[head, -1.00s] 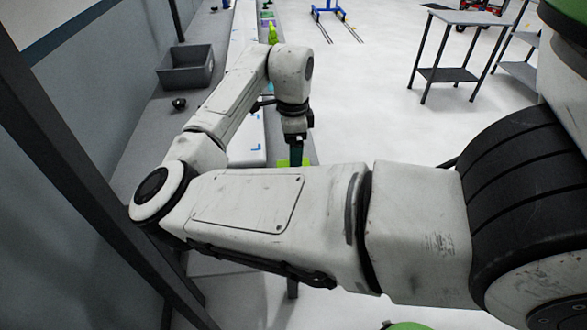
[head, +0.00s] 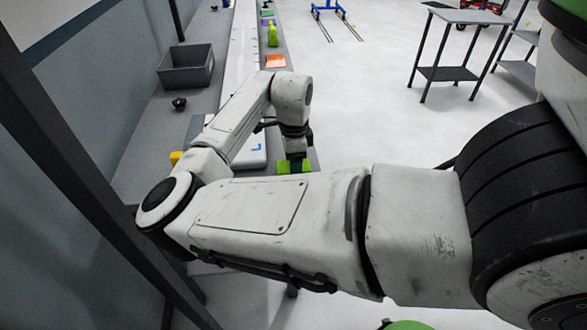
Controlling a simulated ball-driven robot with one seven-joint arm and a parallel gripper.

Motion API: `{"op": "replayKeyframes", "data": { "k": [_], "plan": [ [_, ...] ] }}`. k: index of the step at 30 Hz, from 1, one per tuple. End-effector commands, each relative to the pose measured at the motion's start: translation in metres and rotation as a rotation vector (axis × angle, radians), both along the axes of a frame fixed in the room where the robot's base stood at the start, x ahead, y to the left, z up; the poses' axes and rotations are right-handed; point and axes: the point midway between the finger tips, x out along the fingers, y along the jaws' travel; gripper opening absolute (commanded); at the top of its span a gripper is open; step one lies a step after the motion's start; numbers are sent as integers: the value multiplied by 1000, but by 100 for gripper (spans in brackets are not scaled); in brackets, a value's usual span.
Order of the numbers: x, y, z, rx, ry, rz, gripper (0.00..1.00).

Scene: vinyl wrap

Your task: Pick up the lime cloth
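The lime cloth (head: 283,167) lies flat near the near right edge of the long grey bench. My forearm cuts off its near side, and my gripper covers its middle, so lime shows on both sides. My gripper (head: 297,164) points down at the cloth, with its dark body right over it. The fingertips are too small and dark to make out. I cannot tell whether they touch the cloth or how far apart they are.
A grey bin (head: 186,68) and a small black object (head: 179,103) are on the left. A yellow object (head: 175,158) shows beside my elbow.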

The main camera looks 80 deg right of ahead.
Motion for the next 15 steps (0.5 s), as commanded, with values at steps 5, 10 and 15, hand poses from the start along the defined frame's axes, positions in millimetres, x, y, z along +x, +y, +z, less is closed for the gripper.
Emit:
{"op": "replayKeyframes", "data": {
  "k": [5, 10, 15],
  "plan": [
    [0, 0, 0, 0, 0, 0, 48],
    [0, 0, 0, 0, 0, 0, 32],
    [0, 0, 0, 0, 0, 0, 30]
  ]
}}
